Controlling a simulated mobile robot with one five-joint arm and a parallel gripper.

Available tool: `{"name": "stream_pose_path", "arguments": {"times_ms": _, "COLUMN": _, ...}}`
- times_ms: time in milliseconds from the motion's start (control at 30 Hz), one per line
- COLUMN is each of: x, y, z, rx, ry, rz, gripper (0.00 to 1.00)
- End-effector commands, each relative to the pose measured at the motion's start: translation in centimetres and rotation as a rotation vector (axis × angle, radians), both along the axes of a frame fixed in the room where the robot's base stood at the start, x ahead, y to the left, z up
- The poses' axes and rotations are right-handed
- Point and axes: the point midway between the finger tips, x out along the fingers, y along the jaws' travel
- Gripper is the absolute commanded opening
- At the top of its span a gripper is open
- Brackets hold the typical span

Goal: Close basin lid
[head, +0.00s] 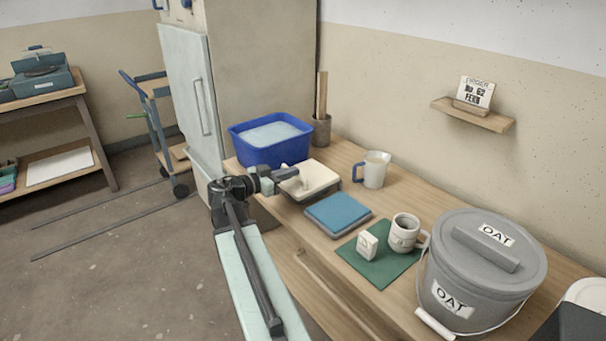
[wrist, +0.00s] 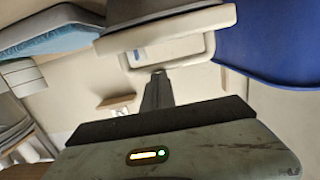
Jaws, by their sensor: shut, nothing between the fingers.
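A cream, shallow, rectangular piece (head: 318,176) with a darker base stands on the bench, beside a deep blue tub (head: 262,152). The tub is open at the top and shows a pale, flat surface inside. I cannot tell for certain which of the two is the basin, or how a lid sits. My gripper (head: 287,174) is shut and empty, at the left edge of the cream piece. In the wrist view, the shut fingertips (wrist: 158,74) overlap a pale frame below a thick cream slab (wrist: 165,30); contact is unclear. The blue tub (wrist: 270,45) is at right.
A blue flat box (head: 338,213), a white jug (head: 373,169), a mug (head: 403,232) on a green mat (head: 376,268) and a grey lidded OAT bucket (head: 480,262) stand along the bench. A tall cabinet (head: 195,100) is behind the tub. Open floor (head: 120,275) lies at left.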

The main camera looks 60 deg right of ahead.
Motion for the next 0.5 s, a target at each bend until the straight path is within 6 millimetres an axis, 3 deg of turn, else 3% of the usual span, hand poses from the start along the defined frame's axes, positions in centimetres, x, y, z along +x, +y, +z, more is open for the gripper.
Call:
{"name": "stream_pose_path", "arguments": {"times_ms": 200, "x": -0.4, "y": 0.1, "z": -1.7, "rx": 0.007, "ry": -0.003, "rz": -0.011, "gripper": 0.00}}
{"name": "stream_pose_path", "arguments": {"times_ms": 500, "x": -0.7, "y": 0.2, "z": -2.2, "rx": 0.008, "ry": -0.002, "rz": -0.018, "gripper": 0.00}}
